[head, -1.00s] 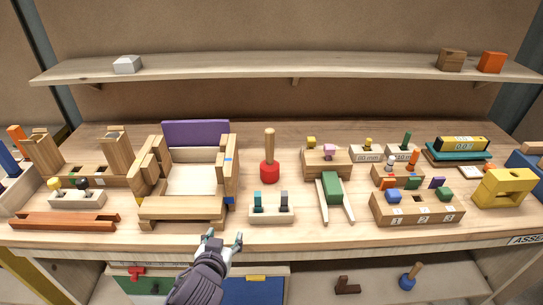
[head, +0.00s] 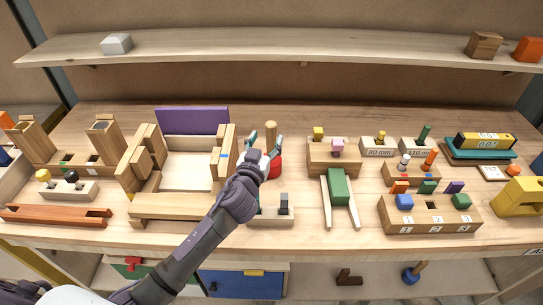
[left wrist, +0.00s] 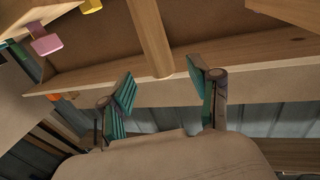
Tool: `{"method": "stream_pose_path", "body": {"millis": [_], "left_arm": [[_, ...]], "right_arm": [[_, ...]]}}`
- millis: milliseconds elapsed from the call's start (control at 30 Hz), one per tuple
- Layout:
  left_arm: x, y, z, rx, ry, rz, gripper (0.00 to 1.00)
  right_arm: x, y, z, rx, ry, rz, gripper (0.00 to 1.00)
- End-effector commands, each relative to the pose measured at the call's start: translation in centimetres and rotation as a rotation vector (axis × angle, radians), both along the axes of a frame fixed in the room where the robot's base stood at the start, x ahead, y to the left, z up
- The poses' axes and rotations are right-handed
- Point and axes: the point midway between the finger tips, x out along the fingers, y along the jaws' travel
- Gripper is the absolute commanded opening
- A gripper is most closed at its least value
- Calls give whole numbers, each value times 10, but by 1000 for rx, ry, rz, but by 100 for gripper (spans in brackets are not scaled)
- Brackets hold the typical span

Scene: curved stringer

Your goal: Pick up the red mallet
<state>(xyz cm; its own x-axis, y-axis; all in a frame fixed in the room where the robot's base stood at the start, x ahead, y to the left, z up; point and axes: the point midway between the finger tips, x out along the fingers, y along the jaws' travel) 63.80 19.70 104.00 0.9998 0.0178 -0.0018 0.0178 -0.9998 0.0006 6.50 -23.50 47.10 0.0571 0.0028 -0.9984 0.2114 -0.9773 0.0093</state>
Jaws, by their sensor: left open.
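The red mallet stands upright on the workbench, its red head (head: 275,167) down and its wooden handle (head: 270,132) pointing up. My left gripper (head: 265,141) is open at the mallet, its fingertips showing on either side of the handle in the head view. The gripper and wrist hide part of the red head. In the left wrist view the handle (left wrist: 151,35) comes down from the top to the gap between the open teal-padded fingers (left wrist: 161,88). I see no finger closed on it. My right gripper is not in view.
A wooden frame (head: 139,209) with a purple back panel (head: 192,119) stands left of the mallet. A small block with pegs (head: 275,222) sits in front, partly behind my arm. A wooden block with a green piece (head: 338,187) stands to the right. A shelf (head: 290,46) runs above.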

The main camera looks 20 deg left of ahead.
Motion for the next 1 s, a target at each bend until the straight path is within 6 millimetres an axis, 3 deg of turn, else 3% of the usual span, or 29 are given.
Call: {"method": "stream_pose_path", "body": {"millis": [100,233,433,700,1000], "left_arm": [[8,0,2,2,0,0,62],[27,1,6,3,1,1,62],[51,1,4,2,1,1,62],[54,1,2,0,1,1,62],[54,1,2,0,1,1,14]], "right_arm": [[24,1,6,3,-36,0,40],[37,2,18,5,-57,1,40],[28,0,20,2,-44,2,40],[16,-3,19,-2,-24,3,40],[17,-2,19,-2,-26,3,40]]}}
